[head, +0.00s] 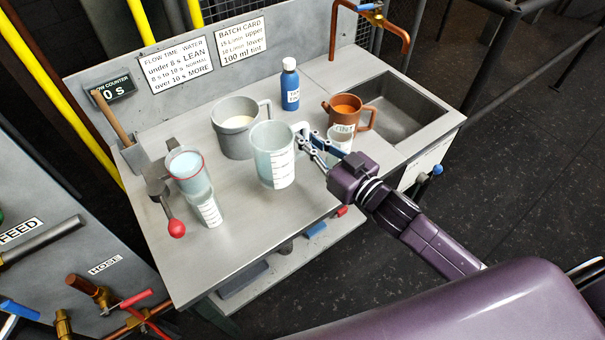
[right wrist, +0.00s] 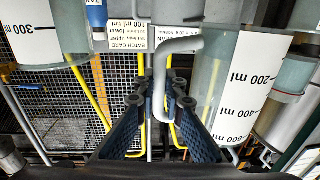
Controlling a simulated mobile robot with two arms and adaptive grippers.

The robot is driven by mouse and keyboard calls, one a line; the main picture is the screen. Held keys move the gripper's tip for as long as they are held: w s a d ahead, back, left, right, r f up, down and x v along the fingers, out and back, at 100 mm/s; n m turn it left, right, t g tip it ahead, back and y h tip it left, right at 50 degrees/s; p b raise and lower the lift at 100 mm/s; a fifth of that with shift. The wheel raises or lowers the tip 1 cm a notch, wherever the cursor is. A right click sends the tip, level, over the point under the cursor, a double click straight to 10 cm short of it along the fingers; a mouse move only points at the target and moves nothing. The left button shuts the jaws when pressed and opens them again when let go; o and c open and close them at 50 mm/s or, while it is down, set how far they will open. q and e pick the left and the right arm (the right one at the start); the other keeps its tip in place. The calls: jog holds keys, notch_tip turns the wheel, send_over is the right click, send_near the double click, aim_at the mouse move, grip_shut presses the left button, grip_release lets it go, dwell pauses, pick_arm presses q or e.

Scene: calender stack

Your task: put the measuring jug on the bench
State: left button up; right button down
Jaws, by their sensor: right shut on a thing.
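The measuring jug (head: 270,160) is clear, with a white scale label and a grey handle, and looks upright over the middle of the bench (head: 250,245). My right gripper (head: 304,140) comes in from the right and is shut on the jug's handle. In the right wrist view the handle (right wrist: 158,95) lies between the two dark fingers (right wrist: 158,100), and the jug (right wrist: 212,75) shows its scale beside them. I cannot tell whether its base touches the bench top. My left gripper is not in view.
A grey pot (head: 232,140) stands behind the jug, near a blue bottle (head: 290,90). A copper mug (head: 361,121) and a small tint beaker (head: 342,136) stand right, by the sink (head: 405,118). A red-rimmed cup (head: 187,172) and a small beaker (head: 210,212) are left. The front bench top is clear.

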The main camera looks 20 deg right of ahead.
jog(key=shift+f+b, duration=0.75)
jog(key=shift+f, duration=5.1)
jog(key=shift+f, duration=0.2)
jog(key=c, duration=2.1)
grip_release()
jog(key=shift+o, duration=0.4)
